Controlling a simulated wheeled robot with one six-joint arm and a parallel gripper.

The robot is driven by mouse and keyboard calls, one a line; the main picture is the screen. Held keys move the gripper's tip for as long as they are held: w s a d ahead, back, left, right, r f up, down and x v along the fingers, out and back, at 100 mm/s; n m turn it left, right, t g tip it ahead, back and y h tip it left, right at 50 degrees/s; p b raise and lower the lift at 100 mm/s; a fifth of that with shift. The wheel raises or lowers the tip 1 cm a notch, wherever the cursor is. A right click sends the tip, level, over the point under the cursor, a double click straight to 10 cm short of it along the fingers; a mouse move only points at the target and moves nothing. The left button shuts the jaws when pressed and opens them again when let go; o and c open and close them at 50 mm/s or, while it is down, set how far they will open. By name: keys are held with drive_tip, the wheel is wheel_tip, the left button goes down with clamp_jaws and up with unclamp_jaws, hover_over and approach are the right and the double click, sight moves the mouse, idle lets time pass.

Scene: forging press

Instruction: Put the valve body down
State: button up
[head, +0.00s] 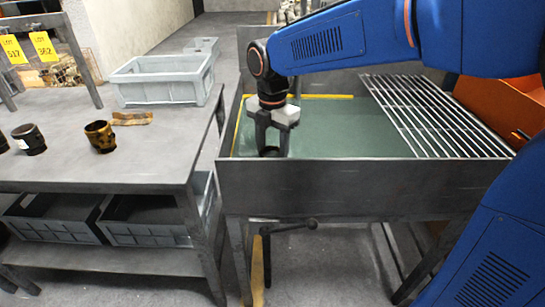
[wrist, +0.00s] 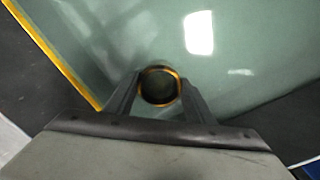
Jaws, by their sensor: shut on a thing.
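My gripper (head: 270,146) points down inside the left part of a grey metal tank (head: 360,190) with a flat green surface (head: 340,128). It is shut on the valve body (wrist: 159,87), a short dark round piece with an orange-gold rim and an open top. In the wrist view the fingers (wrist: 160,98) grip it from both sides. In the head view the valve body (head: 270,152) shows only as a dark shape between the fingers, partly behind the tank's front wall. I cannot tell whether it touches the green surface.
A slatted metal rack (head: 432,115) covers the tank's right part. On the grey table (head: 120,165) at left stand a dark cup-like part (head: 29,139), a brown-gold one (head: 100,136) and a grey crate (head: 163,80). An orange bin (head: 508,100) is at far right.

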drive_tip(key=shift+f, duration=1)
drive_tip(key=shift+f, duration=0.1)
drive_tip(key=o, duration=1.4)
drive_tip(key=shift+c, duration=0.2)
wheel_tip(320, 180, up, 12)
